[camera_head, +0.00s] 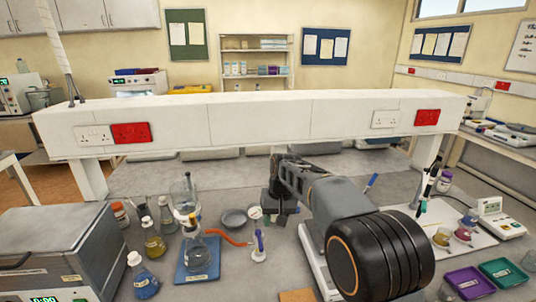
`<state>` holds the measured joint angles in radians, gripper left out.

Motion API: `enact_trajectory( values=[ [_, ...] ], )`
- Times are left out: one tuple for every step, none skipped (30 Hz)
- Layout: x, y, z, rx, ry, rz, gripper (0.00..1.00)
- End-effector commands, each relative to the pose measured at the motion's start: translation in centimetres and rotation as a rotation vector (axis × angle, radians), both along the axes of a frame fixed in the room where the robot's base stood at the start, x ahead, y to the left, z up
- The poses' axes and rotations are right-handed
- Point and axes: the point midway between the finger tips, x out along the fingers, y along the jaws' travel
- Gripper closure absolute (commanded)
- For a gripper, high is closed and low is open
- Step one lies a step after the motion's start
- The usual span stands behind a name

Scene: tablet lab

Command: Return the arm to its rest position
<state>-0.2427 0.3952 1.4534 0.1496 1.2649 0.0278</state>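My arm reaches in from the lower right of the head view, its large dark joint nearest the camera. My gripper (281,214) is at the arm's far end, low over the middle of the bench. Its fingers are small and dark, and I cannot tell whether they are open or shut. I see no object clearly held in it. A round white item (255,212) shows just left of the gripper; I cannot tell whether they touch. My arm hides part of a white device (315,262) below it.
Glassware on a blue stand (197,273), a grey dish (234,218) and flasks (146,281) crowd the left. A pipette stand (426,190), a tray with beakers (475,241), and purple (469,282) and green (504,272) trays are right. A white socket beam (260,122) crosses behind.

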Motion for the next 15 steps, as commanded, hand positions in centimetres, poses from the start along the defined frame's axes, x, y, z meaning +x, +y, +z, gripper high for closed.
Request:
enact_trajectory(
  values=[
    [-1.7, -1.3, 0.1, -0.013, -0.018, -0.010, 0.61],
    [-2.7, -2.1, 0.0, -0.022, -0.031, -0.016, 0.61],
    [-4.3, -3.2, 0.1, -0.032, -0.053, -0.026, 0.61],
    [-5.5, -4.2, 0.1, -0.040, -0.070, -0.033, 0.61],
    [-6.8, -5.0, 0.1, -0.048, -0.087, -0.041, 0.61],
    [-8.5, -6.2, 0.2, -0.057, -0.110, -0.051, 0.61],
    [-9.8, -7.0, 0.1, -0.064, -0.128, -0.059, 0.61],
    [-11.1, -7.7, 0.1, -0.070, -0.146, -0.066, 0.61],
    [-12.7, -8.7, 0.0, -0.077, -0.167, -0.077, 0.61],
    [-13.9, -9.3, 0.0, -0.083, -0.183, -0.085, 0.61],
    [-15.0, -9.9, -0.1, -0.088, -0.200, -0.092, 0.61],
    [-16.4, -10.6, -0.3, -0.093, -0.219, -0.103, 0.61],
    [-17.4, -11.1, -0.4, -0.097, -0.234, -0.110, 0.61],
    [-18.3, -11.5, -0.5, -0.100, -0.246, -0.118, 0.61],
    [-19.4, -12.0, -0.6, -0.105, -0.262, -0.129, 0.61]
  ],
)
